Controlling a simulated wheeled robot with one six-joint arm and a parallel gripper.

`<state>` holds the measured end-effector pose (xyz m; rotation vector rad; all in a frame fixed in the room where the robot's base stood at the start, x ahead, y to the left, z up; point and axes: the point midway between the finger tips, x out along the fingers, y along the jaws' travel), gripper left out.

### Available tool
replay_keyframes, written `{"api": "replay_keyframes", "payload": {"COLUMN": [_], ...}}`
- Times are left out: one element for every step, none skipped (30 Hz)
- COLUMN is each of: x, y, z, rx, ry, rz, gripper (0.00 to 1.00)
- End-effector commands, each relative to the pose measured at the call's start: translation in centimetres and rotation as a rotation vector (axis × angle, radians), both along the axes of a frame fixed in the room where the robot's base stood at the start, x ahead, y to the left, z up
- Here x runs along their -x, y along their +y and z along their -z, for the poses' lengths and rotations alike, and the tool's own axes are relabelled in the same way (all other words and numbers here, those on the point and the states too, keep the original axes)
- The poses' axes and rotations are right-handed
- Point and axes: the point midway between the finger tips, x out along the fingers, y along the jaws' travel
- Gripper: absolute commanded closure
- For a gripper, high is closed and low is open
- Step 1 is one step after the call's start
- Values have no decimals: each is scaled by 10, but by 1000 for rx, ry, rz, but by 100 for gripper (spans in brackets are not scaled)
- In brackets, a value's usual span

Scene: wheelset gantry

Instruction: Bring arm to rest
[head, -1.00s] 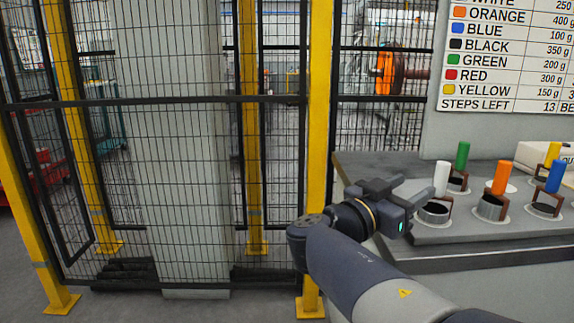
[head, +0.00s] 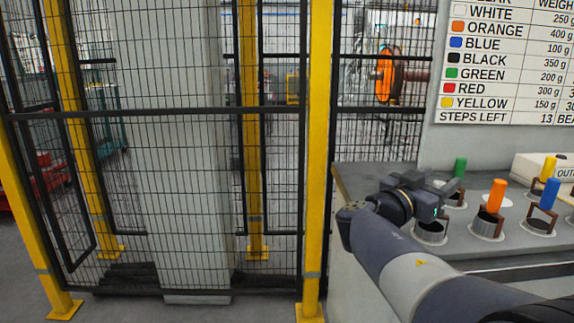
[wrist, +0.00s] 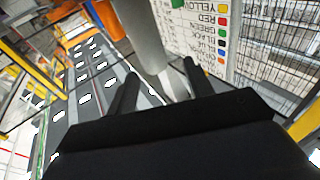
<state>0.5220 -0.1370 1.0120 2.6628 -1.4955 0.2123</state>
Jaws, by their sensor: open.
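My gripper (head: 447,189) is at the left end of the grey workbench, above the bench top and close to the metal cups. In the wrist view its two dark fingers (wrist: 158,88) stand apart with nothing gripped between them. My arm reaches in from the lower right of the head view. The green cylinder (head: 460,167) stands just behind the gripper. The orange cylinder (head: 496,195) stands to its right in a holder. The white cylinder is not visible in the head view now; my gripper covers that area.
A blue cylinder (head: 550,193) and a yellow cylinder (head: 548,168) stand further right. The weight chart (head: 505,65) hangs above the bench (head: 365,180). A yellow post (head: 318,150) and mesh fence (head: 180,113) close off the left. A white box (head: 530,164) sits at the right edge.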

Motion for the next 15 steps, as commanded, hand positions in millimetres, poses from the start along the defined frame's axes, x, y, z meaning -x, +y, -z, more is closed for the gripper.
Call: {"api": "replay_keyframes", "payload": {"x": [0, 0, 0, 0, 0, 0, 0, 0, 0, 0, 0, 0, 0, 0, 0], "y": [0, 0, 0, 0, 0, 0, 0, 0, 0, 0, 0, 0, 0, 0, 0], "z": [-9, -11, -14, -16, -18, -20, -22, -24, -27, -29, -31, -34, -36, -37, -40], "rx": [0, 0, 0, 1, 1, 1, 1, 1, 0, 0, -1, 0, 0, 0, 0], "ry": [0, 0, 0, 1, 1, 1, 1, 1, 0, 0, -1, 0, 0, 0, 0], "rz": [0, 0, 0, -1, -1, -1, -1, -1, 0, 0, 0, 0, 0, 0, 0], "gripper": [51, 51, 51, 51, 51, 51, 51, 51, 51, 51, 51, 51, 51, 51, 51]}}
